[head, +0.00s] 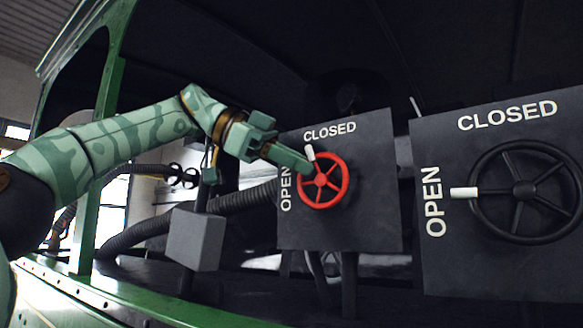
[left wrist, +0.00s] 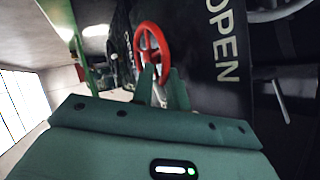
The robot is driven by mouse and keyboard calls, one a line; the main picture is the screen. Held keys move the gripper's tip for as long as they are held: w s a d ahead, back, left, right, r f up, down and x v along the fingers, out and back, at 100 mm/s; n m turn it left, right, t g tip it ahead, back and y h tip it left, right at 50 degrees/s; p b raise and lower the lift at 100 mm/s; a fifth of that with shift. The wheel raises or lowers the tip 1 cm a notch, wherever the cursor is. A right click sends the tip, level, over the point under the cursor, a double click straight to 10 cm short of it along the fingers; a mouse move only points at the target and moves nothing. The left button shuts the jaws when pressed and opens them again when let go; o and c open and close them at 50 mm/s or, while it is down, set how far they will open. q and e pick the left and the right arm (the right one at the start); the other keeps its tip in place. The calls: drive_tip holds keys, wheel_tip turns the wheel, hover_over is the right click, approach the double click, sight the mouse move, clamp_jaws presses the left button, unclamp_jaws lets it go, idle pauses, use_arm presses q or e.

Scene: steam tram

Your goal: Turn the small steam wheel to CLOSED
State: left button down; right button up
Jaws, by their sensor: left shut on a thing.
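The small red steam wheel (head: 342,188) is on the left dark panel, with OPEN at its left and CLOSED above it. Its white marker (head: 310,153) stands at the top, slightly left of centre, near the CLOSED lettering. My left gripper (head: 309,168) reaches in from the left and is shut on the wheel's rim at its upper left. The left wrist view shows the red wheel (left wrist: 139,36) just beyond the two green fingers (left wrist: 162,72). The exact contact at the rim is partly hidden by the fingers. My right gripper is in neither view.
A larger black wheel (head: 525,190) is on the right panel, its white marker (head: 464,193) toward OPEN. A grey box (head: 195,238) and a ribbed hose (head: 240,200) lie below my left arm. A green frame post (head: 100,160) stands behind the arm.

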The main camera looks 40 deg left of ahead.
use_arm(q)
drive_tip(key=shift+d+r+m+g+y, duration=0.35)
drive_tip(key=shift+r+m+y, duration=0.2)
drive_tip(key=shift+y, duration=0.65)
